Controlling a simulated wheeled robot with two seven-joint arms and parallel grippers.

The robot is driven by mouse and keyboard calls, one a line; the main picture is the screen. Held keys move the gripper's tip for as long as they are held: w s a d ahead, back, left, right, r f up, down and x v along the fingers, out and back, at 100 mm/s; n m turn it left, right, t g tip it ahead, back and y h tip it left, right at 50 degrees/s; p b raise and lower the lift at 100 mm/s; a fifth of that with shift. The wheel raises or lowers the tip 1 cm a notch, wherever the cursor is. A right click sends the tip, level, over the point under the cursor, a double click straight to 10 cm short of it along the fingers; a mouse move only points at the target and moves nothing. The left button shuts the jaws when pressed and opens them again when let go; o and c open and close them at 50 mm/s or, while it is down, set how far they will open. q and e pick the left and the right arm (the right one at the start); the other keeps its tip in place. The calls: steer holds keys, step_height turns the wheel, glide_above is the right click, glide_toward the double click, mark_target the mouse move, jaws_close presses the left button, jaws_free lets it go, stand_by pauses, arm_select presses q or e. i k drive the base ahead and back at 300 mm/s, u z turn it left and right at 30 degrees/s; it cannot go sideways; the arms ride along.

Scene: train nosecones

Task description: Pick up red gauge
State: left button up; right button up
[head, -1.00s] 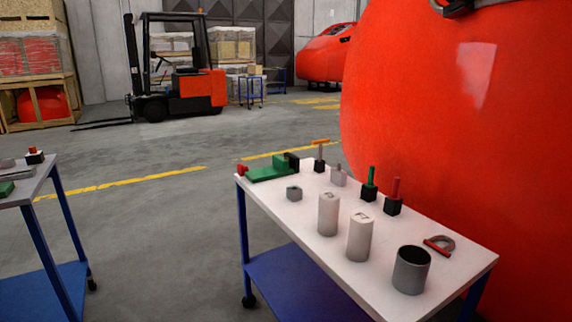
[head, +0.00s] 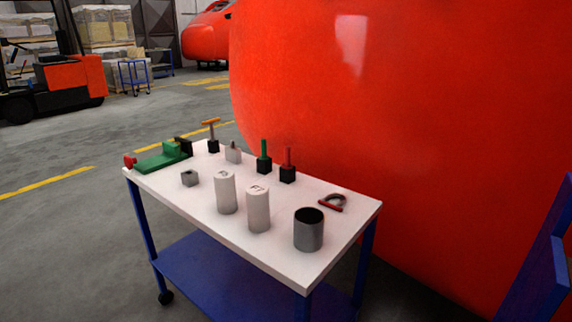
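The likely red gauge is a red upright pin on a black square block (head: 288,167), standing near the back edge of the white cart top (head: 305,272). A similar green pin on a black block (head: 264,158) stands just left of it. A micrometer-like red and grey U-shaped tool (head: 333,202) lies to the right, near the cart's back right edge. Neither of my grippers shows in the head view.
Two white cylinders (head: 225,193) and an open dark grey cup (head: 308,231) stand in front. A green vise (head: 163,157), an orange-topped T-handle tool (head: 212,136) and small grey blocks (head: 190,178) are at left. A large red nosecone (head: 420,120) rises close behind the cart.

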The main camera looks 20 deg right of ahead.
mark_target(287, 166)
steer(key=u, duration=1.45)
steer(key=i, duration=1.5)
steer(key=z, duration=1.9)
